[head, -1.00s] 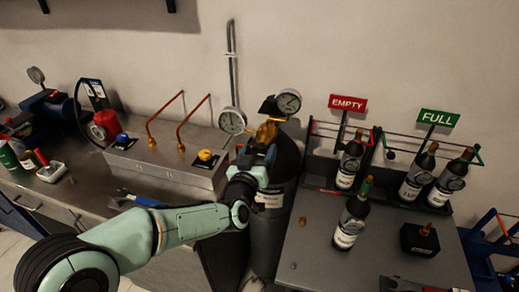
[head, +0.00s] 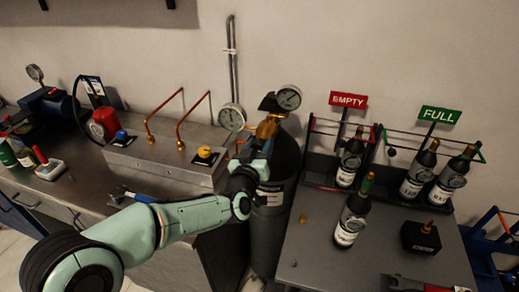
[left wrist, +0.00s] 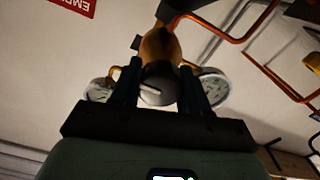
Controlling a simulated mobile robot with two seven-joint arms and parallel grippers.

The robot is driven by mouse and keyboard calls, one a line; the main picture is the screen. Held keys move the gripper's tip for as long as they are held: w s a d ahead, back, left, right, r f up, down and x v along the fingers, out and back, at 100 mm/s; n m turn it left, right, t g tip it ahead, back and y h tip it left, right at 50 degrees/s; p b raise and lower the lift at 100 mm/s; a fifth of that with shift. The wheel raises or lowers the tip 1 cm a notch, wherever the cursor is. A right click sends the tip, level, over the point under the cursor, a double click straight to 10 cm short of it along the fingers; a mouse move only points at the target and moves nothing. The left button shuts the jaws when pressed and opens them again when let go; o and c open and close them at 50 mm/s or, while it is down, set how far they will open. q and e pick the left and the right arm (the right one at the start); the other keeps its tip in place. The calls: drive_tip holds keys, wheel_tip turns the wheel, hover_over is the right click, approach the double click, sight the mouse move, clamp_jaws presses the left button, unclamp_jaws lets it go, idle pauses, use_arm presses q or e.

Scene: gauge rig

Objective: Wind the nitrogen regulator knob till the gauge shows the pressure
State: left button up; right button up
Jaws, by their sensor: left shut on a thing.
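The brass nitrogen regulator (head: 268,127) sits on top of a dark gas cylinder (head: 272,222). It carries two round white gauges, one at upper right (head: 289,97) and one at left (head: 232,117). Both also show in the left wrist view, beside the fingers (left wrist: 98,91) (left wrist: 214,88). Their needles are too small to read. My left gripper (head: 264,146) reaches the regulator from the front. In the left wrist view its two dark fingers are shut on the regulator knob (left wrist: 153,94), whose face bears a pale line.
A steel bench box (head: 165,160) with copper pipes and a yellow knob (head: 205,154) stands left of the cylinder. At right, a grey table (head: 325,262) holds a lone bottle (head: 352,215), racks marked EMPTY (head: 348,100) and FULL (head: 439,114), and a black block (head: 420,237).

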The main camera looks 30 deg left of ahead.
use_arm(q)
drive_tip(key=o, duration=1.1)
drive_tip(key=shift+c, duration=0.2)
drive_tip(key=v, duration=1.3)
drive_tip(key=shift+s, duration=0.15)
drive_tip(key=shift+d, duration=0.1)
